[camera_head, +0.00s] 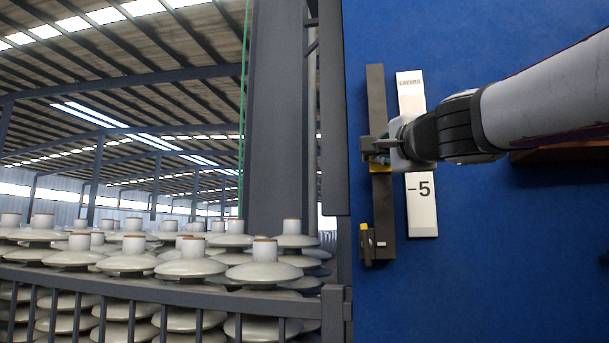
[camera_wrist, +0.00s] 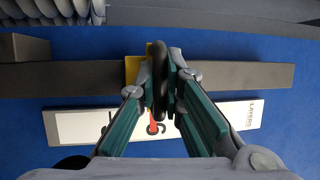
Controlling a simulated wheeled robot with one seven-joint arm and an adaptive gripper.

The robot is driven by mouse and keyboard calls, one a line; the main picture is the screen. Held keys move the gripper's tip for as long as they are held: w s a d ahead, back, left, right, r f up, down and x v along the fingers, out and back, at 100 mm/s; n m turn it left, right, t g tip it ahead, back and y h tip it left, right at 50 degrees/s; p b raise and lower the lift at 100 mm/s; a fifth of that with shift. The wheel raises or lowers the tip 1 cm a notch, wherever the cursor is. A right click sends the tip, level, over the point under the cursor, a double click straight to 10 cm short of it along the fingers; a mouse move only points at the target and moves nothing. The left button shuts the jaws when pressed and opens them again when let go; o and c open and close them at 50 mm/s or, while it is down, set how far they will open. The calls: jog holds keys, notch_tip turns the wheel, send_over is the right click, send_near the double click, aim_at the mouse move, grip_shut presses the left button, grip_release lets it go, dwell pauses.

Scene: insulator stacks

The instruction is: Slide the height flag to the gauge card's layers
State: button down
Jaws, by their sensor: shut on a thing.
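The height flag shows as a yellow piece (camera_head: 380,163) on a dark rail (camera_head: 376,95), about midway along it. In the wrist view its yellow part (camera_wrist: 132,68) sits across the rail, beside a dark upright grip (camera_wrist: 160,80). My gripper (camera_wrist: 161,72) is shut on that grip. In the head view my gripper (camera_head: 378,149) covers much of the flag. The white gauge card (camera_head: 411,92) lies beside the rail, marked LAYERS at the top and -5 near the bottom. A red pointer (camera_wrist: 152,126) shows over the card between my fingers; the marking there is partly hidden.
A dark block with a yellow edge (camera_head: 366,240) is beside the rail's lower end. Stacked pale insulators (camera_head: 130,258) stand behind a dark rack rail (camera_head: 170,290) at left. Blue surface (camera_head: 500,260) is clear below my arm; a brown bar (camera_head: 560,152) lies partly under it.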

jog(key=shift+f+b, duration=2.5)
jog(key=shift+f, duration=0.55)
jog(key=c, duration=1.7)
grip_release()
jog(key=shift+r, duration=0.1)
jog(key=s, duration=0.4)
jog(key=s+f, duration=0.1)
jog(key=s, duration=0.3)
jog(key=s+d+f, duration=0.1)
jog(key=s, duration=0.2)
jog(key=shift+s, duration=0.4)
